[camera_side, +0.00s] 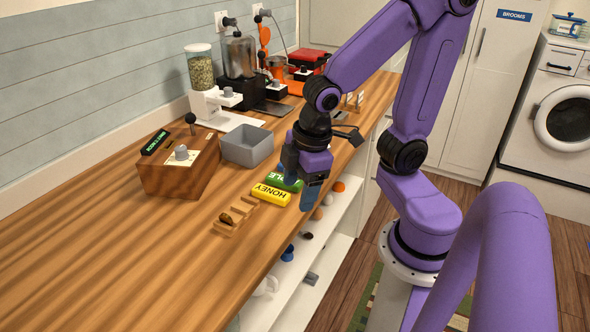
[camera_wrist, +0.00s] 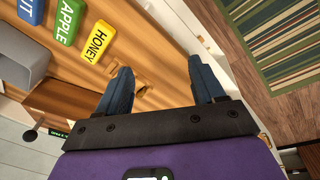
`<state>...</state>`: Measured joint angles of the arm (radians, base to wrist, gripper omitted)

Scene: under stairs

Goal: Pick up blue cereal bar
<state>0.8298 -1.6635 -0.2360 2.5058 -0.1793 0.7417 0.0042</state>
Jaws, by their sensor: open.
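A blue bar (camera_wrist: 32,10) with partly cut-off lettering shows at the top left edge of the wrist view. Next to it lie a green bar marked APPLE (camera_wrist: 67,20) and a yellow bar marked HONEY (camera_wrist: 97,41). In the side view the yellow bar (camera_side: 270,194) lies on the counter, with the green bar (camera_side: 284,182) partly behind my gripper. I cannot make out the blue bar there. My gripper (camera_side: 296,190) is open and empty, by the counter's front edge beside these bars. In the wrist view its blue fingers (camera_wrist: 160,72) are spread wide.
A slotted wooden holder (camera_side: 234,217) stands left of the yellow bar. A grey bin (camera_side: 247,146) and a wooden control box (camera_side: 178,170) stand behind. Dispensers (camera_side: 208,95) line the wall. Open shelves (camera_side: 318,232) lie below the counter edge. The counter's left is clear.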

